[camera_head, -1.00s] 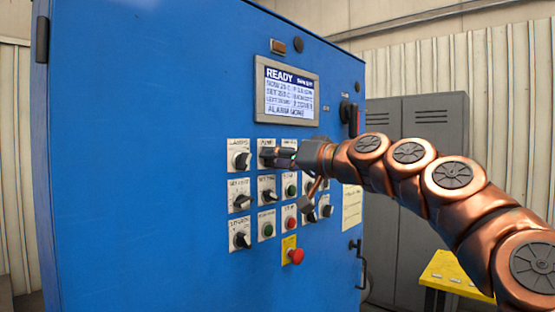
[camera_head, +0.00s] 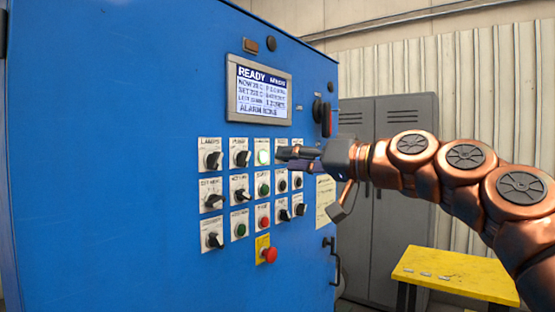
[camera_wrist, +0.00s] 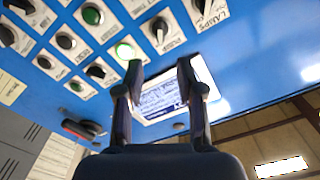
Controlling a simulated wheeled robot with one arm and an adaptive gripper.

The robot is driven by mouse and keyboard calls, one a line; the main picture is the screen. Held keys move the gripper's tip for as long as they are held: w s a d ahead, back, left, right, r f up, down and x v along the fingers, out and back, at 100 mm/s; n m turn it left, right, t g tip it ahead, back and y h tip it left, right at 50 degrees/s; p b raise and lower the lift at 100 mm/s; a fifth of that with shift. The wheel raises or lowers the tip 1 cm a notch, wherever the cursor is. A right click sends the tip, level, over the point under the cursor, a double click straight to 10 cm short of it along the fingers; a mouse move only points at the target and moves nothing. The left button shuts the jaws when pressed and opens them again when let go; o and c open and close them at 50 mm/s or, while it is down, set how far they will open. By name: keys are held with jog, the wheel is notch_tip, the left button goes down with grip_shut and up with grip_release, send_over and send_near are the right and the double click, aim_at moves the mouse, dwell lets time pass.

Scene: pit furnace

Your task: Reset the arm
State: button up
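My gripper (camera_head: 288,157) is at the end of my copper-coloured arm (camera_head: 440,165), in front of the blue cabinet's control panel in the head view. In the wrist view its two fingers (camera_wrist: 159,75) stand apart with nothing between them, so it is open and empty. The display (camera_wrist: 165,98) shows behind the fingers there. In the head view the display (camera_head: 262,90) reads READY, with an alarm line at its foot. The PUMP knob (camera_head: 240,154) is uncovered, left of the fingertips. A lit green button (camera_head: 262,151) is just left of the fingertips. I cannot tell how far the fingers are from the panel.
The blue cabinet (camera_head: 110,110) fills the left, with several knobs and buttons and a red emergency button (camera_head: 268,254). A red-and-black switch (camera_head: 325,116) sits at its right edge. Grey lockers (camera_head: 385,210) and a yellow table (camera_head: 455,275) stand at right.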

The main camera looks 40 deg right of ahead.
jog(key=shift+s, duration=0.4)
dwell(0.3)
jog(key=w+a+f+n+g+y+p, duration=0.1)
jog(key=w+a+f+n+g, duration=0.2)
jog(key=a, duration=0.5)
jog(key=w+a+f+g+y+p, duration=0.1)
jog(key=a+f+g, duration=0.1)
jog(key=a+f, duration=0.5)
jog(key=s+a+f+n+g+h, duration=0.1)
jog(key=a+f+g, duration=0.2)
jog(key=a+f, duration=0.25)
jog(key=s+a+f+n+g, duration=0.1)
jog(key=s+a+f+g, duration=0.1)
jog(key=a+f, duration=0.3)
jog(key=s+a+f+g+h+p, duration=0.2)
jog(key=s+f+g, duration=0.35)
jog(key=f, duration=0.75)
jog(key=s+d+f+m+g+h+p, duration=0.1)
jog(key=s+d+f+g+h, duration=0.2)
jog(key=s+f, duration=0.7)
jog(key=s+g, duration=0.1)
jog(key=s, duration=0.3)
jog(key=shift+s+d+f, duration=0.2)
jog(key=shift+s+d, duration=0.1)
jog(key=shift+d, duration=0.05)
jog(key=shift+a, duration=0.15)
